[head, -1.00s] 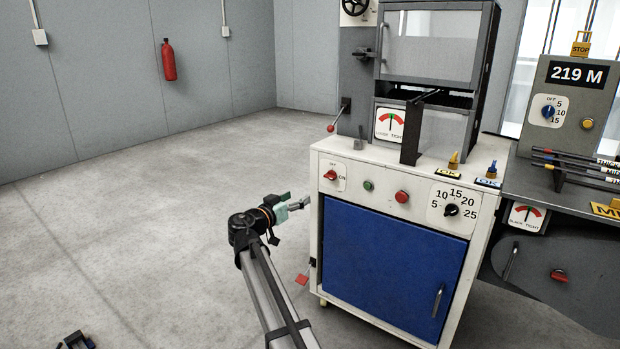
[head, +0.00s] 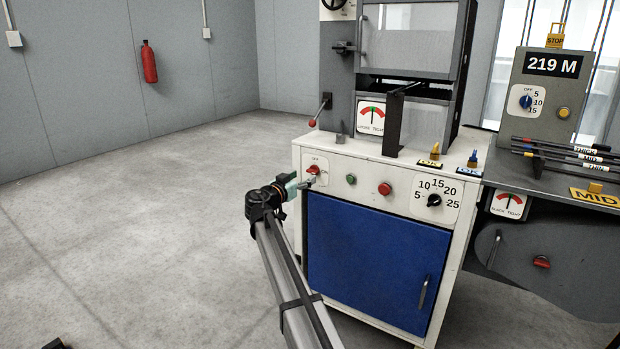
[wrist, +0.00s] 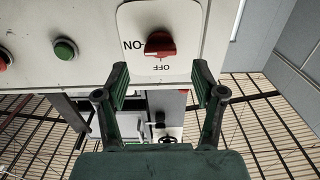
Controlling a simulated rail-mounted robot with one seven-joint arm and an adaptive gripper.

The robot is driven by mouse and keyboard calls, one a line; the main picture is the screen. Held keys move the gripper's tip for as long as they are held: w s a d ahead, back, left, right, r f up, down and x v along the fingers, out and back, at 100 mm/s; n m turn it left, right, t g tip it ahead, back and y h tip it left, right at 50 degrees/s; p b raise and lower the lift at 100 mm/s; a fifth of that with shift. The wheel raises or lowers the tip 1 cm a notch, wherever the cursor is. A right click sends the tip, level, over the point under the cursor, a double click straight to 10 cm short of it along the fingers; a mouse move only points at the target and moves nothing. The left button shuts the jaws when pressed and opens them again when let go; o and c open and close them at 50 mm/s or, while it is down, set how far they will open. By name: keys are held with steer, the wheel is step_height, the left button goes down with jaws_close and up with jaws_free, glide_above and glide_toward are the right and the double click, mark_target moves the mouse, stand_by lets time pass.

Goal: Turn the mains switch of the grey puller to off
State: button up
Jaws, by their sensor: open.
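A red rotary switch (head: 314,170) sits on a white plate marked OFF and ON, at the left end of the white cabinet's front panel. In the wrist view the red switch (wrist: 160,44) appears upside down, its handle lying sideways in line with ON. My gripper (head: 303,185) is just in front of and below it; in the wrist view my gripper (wrist: 160,82) is open and empty, the switch between and beyond its fingertips, apparently untouched. Another red knob (head: 541,262) is on the grey machine at right. I cannot tell for certain which machine is the grey puller.
A green button (head: 351,179) and a red button (head: 385,188) sit right of the switch, then a black dial (head: 434,200). A lever (head: 318,113) stands above the cabinet's left edge. Below is a blue door (head: 375,262).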

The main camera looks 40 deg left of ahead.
mark_target(311, 172)
steer(key=shift+w+a+b, duration=0.2)
steer(key=shift+w+b, duration=0.1)
steer(key=shift+w, duration=1)
steer(key=shift+w+a+b, duration=0.2)
steer(key=shift+w+b, duration=0.05)
steer(key=shift+w, duration=1.05)
steer(key=shift+c, duration=0.4)
steer(key=c, duration=1.1)
